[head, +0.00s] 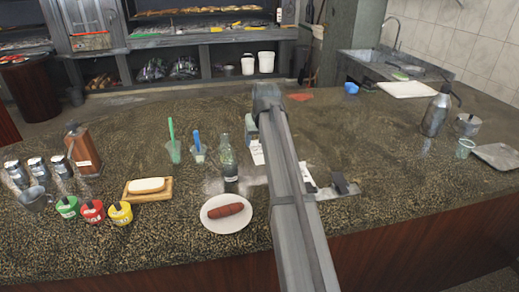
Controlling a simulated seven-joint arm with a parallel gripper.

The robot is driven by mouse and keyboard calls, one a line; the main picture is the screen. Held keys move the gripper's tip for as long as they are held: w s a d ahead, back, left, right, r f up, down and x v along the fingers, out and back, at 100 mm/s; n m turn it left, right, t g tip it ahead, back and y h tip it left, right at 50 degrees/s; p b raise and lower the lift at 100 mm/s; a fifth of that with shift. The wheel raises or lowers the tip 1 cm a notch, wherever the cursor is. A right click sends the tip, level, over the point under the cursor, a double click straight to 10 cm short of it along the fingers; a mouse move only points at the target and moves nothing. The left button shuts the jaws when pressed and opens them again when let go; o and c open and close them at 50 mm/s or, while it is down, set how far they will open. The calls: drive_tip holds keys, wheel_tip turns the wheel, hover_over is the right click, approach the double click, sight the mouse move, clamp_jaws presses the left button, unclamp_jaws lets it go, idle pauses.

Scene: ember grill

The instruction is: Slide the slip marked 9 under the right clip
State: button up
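A flat grey metal strip (336,193) lies on the speckled counter, partly covered by my arm. A dark clip (343,182) stands at its right end. Any other clip on it is hidden or cannot be made out. One white paper slip (257,153) shows just left of my arm, and another white slip (308,180) with dark marks shows just right of it, near the strip. The marks are too small to read, so I cannot tell which is the 9.
A glass bottle (228,163) and a white plate (241,222) with a sausage stand left of the strip. Further left are a bun on a wooden board (163,195), colored pots and shakers. A metal flask (436,112) stands far right.

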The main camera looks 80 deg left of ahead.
drive_tip(key=shift+w+r, duration=0.35)
drive_tip(key=shift+r, duration=0.05)
drive_tip(key=w+f, duration=0.2)
drive_tip(key=w, duration=2.1)
drive_tip(key=shift+a+f, duration=0.2)
drive_tip(key=shift+f, duration=0.1)
drive_tip(key=shift+f, duration=0.1)
drive_tip(key=shift+f, duration=0.1)
drive_tip(key=shift+d+f, duration=0.15)
drive_tip(key=shift+f, duration=2.65)
drive_tip(key=shift+d+f, duration=0.15)
drive_tip(key=shift+d, duration=0.05)
drive_tip(key=shift+d+f, duration=0.15)
drive_tip(key=shift+d, duration=1.75)
